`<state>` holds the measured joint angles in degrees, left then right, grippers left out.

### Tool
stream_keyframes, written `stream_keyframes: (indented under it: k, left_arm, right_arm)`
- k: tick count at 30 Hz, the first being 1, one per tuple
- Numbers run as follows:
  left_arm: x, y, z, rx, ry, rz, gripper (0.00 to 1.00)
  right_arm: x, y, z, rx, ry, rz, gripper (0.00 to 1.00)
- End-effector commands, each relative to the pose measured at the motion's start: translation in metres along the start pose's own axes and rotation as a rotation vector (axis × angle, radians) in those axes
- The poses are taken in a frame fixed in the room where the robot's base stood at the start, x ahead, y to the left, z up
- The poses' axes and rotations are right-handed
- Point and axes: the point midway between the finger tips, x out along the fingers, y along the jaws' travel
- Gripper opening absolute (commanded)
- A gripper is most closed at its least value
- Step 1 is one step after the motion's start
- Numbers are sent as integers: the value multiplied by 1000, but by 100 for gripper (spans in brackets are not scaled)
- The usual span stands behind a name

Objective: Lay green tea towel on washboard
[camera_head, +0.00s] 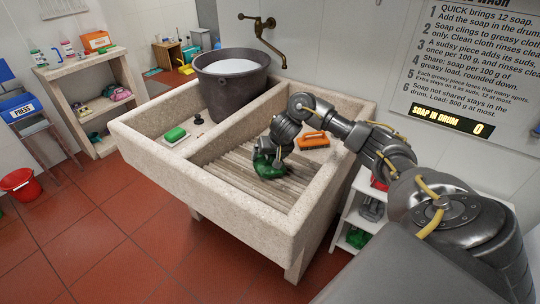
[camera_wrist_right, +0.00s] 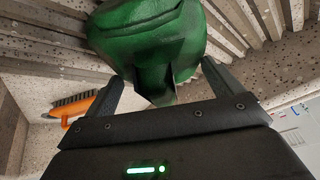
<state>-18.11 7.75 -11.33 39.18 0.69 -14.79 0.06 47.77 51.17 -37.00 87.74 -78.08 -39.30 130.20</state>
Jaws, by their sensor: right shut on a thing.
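The green tea towel (camera_head: 268,168) is a bunched green cloth over the ribbed washboard (camera_head: 240,182) inside the stone sink. My right gripper (camera_head: 278,152) reaches down over the washboard and is shut on the towel. In the right wrist view the towel (camera_wrist_right: 150,40) fills the upper middle between the two fingers of the gripper (camera_wrist_right: 160,85), with the ribs of the washboard (camera_wrist_right: 245,25) behind it. I cannot tell how much of the towel touches the ribs. My left gripper is not in view.
An orange brush (camera_head: 312,141) lies at the back right of the washboard. A dark drum (camera_head: 232,82) with white contents stands at the back of the sink's left part. A green-topped block (camera_head: 175,134) and a small black knob (camera_head: 199,118) sit before it. The sink rim (camera_head: 190,172) surrounds the washboard.

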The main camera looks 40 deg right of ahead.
Motion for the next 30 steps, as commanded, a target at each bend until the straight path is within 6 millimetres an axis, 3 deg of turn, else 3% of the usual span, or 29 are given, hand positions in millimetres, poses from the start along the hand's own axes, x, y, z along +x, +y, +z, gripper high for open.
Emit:
stream_keyframes:
  k: [30]
  left_arm:
    - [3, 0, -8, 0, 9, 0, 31]
  right_arm:
    - [12, 0, 8, 0, 1, 0, 58]
